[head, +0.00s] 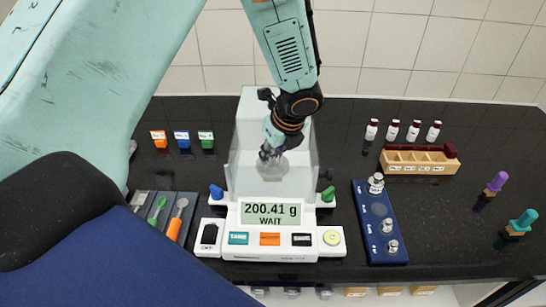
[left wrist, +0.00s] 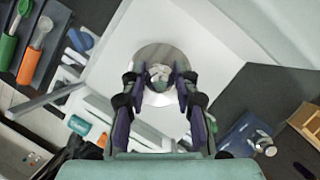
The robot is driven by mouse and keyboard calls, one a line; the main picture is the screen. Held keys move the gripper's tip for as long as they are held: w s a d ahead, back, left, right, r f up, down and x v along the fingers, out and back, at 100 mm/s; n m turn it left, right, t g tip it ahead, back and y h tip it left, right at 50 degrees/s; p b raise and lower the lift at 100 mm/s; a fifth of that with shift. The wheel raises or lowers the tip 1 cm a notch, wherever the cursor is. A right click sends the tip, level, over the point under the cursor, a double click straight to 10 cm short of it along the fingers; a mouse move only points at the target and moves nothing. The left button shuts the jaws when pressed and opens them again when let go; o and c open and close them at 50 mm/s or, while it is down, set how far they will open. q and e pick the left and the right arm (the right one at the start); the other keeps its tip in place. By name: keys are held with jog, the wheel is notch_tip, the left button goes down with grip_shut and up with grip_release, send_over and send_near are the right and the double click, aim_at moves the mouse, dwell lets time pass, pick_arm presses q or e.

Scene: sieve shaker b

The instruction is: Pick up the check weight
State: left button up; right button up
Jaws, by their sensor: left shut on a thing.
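My left gripper (head: 270,153) reaches down into the clear draft shield of the white balance (head: 210,250), just above its round pan (head: 271,171). In the left wrist view the fingers are closed on a small shiny metal piece, the check weight (left wrist: 160,73), over the round metal pan (left wrist: 150,54). I cannot tell whether the weight touches the pan. The fingers mostly hide it in the head view. The balance display (head: 270,214) reads 200.41 g and WAIT. My right gripper is not in view.
A blue weight block (head: 380,208) with several metal weights stands right of the balance. Behind it are a wooden rack (head: 420,168) and several capped vials (head: 392,130). A tray (head: 150,205) with spatulas lies left. The shield walls stand close around my gripper.

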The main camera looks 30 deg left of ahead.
pick_arm(q)
jog(key=shift+s+a+f, duration=0.1)
jog(key=shift+a, duration=0.05)
grip_shut()
